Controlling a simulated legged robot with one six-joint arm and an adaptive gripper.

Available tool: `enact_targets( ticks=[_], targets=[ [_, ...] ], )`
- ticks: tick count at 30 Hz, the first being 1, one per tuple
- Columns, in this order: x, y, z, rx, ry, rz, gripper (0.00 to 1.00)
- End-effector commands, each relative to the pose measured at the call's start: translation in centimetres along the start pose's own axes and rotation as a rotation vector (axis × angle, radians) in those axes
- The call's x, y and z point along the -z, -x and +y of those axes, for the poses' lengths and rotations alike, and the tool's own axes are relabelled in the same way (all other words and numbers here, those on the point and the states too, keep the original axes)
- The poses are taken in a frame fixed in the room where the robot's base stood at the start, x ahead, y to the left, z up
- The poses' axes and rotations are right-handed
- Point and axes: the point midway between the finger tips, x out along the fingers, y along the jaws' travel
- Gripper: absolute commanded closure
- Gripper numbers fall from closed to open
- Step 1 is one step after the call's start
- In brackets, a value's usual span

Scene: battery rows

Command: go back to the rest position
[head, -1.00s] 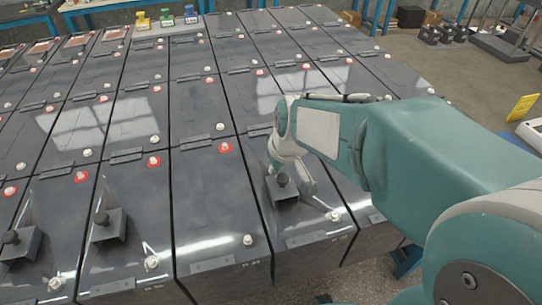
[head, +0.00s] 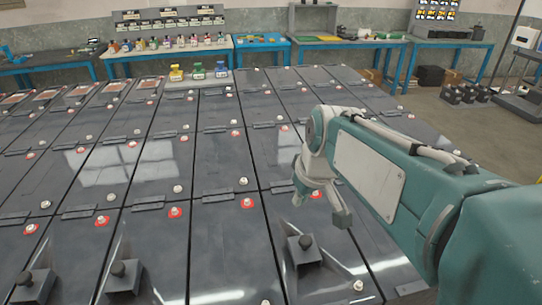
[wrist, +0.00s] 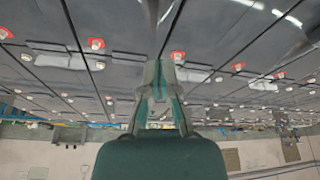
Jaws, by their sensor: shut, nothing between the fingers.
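My gripper (head: 341,216) hangs from the raised teal and white arm at the right of the head view. It is empty, above the dark battery tops (head: 225,160) and apart from them. In the wrist view its fingers (wrist: 158,78) are together over the battery rows, which show upside down. A dark block with a round black knob (head: 305,252) stands on a front battery, below and to the left of the gripper, not touching it.
Two more knobbed blocks stand at the front left, one of them here (head: 122,278). Small yellow, green and blue items (head: 198,72) sit at the far end of the rows. Workbenches (head: 345,42) line the back wall. Grey floor (head: 425,105) is open at the right.

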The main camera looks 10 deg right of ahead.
Motion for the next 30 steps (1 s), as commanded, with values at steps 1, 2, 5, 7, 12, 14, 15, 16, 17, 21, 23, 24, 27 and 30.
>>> enact_targets(
  ticks=[1,2,5,7,12,14,15,16,17,21,23,24,27,30],
  targets=[
    [0.0,0.0,0.0,-0.001,-0.001,0.001,1.00],
    [-0.1,0.1,0.0,-0.002,-0.003,0.002,1.00],
    [-1.3,0.6,-0.4,-0.015,-0.024,0.014,1.00],
    [-2.8,1.1,-0.9,-0.032,-0.057,0.031,1.00],
    [-7.7,2.0,-2.2,-0.081,-0.161,0.087,1.00],
    [-9.2,2.1,-2.5,-0.094,-0.196,0.106,1.00],
    [-10.1,2.0,-2.7,-0.103,-0.217,0.117,1.00],
    [-10.7,2.0,-2.9,-0.108,-0.232,0.125,1.00],
    [-11.2,1.9,-3.0,-0.112,-0.244,0.132,1.00],
    [-12.7,1.7,-3.2,-0.124,-0.280,0.152,1.00],
    [-12.9,1.6,-3.2,-0.125,-0.286,0.154,1.00],
    [-12.9,1.6,-3.2,-0.125,-0.287,0.154,1.00],
    [-12.9,1.6,-3.2,-0.125,-0.287,0.153,1.00],
    [-12.8,1.6,-3.2,-0.125,-0.287,0.153,1.00]
  ],
)
